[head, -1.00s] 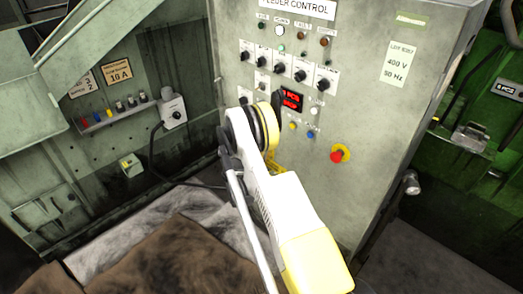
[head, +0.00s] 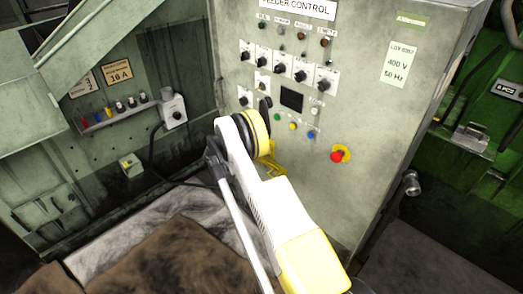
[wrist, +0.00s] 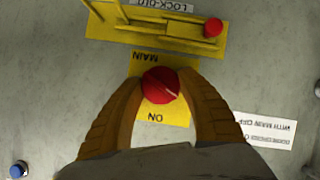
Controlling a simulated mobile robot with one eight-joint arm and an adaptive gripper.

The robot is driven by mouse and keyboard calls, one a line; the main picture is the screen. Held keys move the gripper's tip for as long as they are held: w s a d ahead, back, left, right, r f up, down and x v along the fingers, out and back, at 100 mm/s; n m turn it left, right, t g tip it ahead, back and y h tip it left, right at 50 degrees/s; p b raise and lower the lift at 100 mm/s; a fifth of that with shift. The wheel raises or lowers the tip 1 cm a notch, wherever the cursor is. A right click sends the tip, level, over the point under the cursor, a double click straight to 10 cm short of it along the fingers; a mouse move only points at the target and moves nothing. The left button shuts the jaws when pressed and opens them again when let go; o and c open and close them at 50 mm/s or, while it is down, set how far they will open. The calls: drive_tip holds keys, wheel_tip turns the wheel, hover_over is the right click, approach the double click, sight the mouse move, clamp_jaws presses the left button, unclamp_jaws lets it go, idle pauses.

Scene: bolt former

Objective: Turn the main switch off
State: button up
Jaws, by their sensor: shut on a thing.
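The main switch is a red round knob (wrist: 161,85) on a yellow plate (wrist: 180,115) marked MAIN and ON, upside down in the wrist view. A pale line on the knob slants towards the lower right of that view, not straight at the ON mark. My gripper (wrist: 160,88) is shut on the knob, one finger on each side. In the head view my arm hides the switch and the fingertips. The control cabinet (head: 375,125) has a dark display (head: 291,100), and its top row of lamps looks unlit.
A yellow lock-out bracket (wrist: 155,27) with a red ball (wrist: 213,27) is close to the switch. A red emergency button (head: 337,156) on yellow stands right of my arm. A grey socket box (head: 173,108) with a black cable is at left.

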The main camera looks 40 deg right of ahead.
drive_tip(key=n+g, duration=0.2)
drive_tip(key=n, duration=0.1)
drive_tip(key=shift+d+g+h, duration=0.1)
drive_tip(key=shift+g+h, duration=0.2)
drive_tip(key=shift+h, duration=0.1)
idle(0.4)
drive_tip(key=o, duration=1.2)
drive_tip(key=shift+s+d, duration=0.1)
drive_tip(key=shift+a+r, duration=0.15)
drive_tip(key=shift+a, duration=0.3)
drive_tip(key=v, duration=1.1)
drive_tip(key=shift+w, duration=0.25)
drive_tip(key=shift+a+r, duration=0.1)
drive_tip(key=shift+r, duration=0.05)
